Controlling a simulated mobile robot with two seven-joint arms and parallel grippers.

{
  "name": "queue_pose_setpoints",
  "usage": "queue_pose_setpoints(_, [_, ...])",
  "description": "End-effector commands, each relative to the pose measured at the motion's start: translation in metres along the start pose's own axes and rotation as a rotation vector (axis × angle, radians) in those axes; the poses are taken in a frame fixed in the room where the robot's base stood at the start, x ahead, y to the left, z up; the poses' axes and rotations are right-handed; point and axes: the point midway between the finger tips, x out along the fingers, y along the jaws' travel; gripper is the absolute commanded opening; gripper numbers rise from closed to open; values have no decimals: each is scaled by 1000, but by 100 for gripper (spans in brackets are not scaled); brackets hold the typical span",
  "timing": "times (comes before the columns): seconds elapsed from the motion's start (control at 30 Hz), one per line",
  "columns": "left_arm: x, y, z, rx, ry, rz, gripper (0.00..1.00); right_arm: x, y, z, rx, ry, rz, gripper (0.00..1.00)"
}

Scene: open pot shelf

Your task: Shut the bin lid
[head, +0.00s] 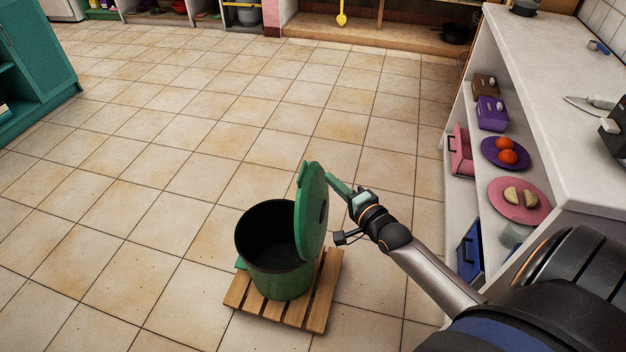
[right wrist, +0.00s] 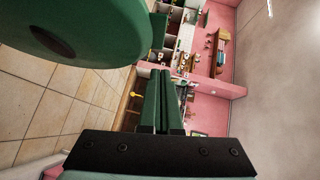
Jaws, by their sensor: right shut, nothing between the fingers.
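The green bin (head: 277,283) stands open, its dark inside showing. Its round green lid (head: 310,212) is up, standing nearly on edge at the bin's right side. The lid also fills the upper left of the right wrist view (right wrist: 100,22). My right gripper (head: 329,174) is just right of the lid's upper edge, on its outer side. Its green fingers are together and empty, also seen in the right wrist view (right wrist: 163,75). I cannot tell whether the fingertips touch the lid. My left gripper is not in view.
The bin stands on a wooden slatted base (head: 318,311). At right is a white counter (head: 532,100) with open shelves holding a purple plate (head: 491,150) and a pink plate (head: 503,207). A teal cabinet (head: 42,62) stands far left. The tiled floor left of the bin is clear.

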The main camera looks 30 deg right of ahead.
Motion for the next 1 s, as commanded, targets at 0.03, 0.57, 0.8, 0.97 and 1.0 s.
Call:
queue_pose_setpoints(0.03, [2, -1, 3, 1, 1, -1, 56, 10, 2, 0, -1, 0, -2, 0])
queue_pose_setpoints(0.57, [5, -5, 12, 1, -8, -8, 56, 49, 1, 29, -1, 0, 2, 0])
queue_pose_setpoints(0.8, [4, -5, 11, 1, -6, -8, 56, 49, 1, 29, -1, -1, 1, 0])
queue_pose_setpoints(0.97, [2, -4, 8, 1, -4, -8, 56, 51, -1, 31, -7, 2, 8, 0])
queue_pose_setpoints(1.0, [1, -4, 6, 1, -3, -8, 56, 53, -2, 32, -12, 3, 13, 0])
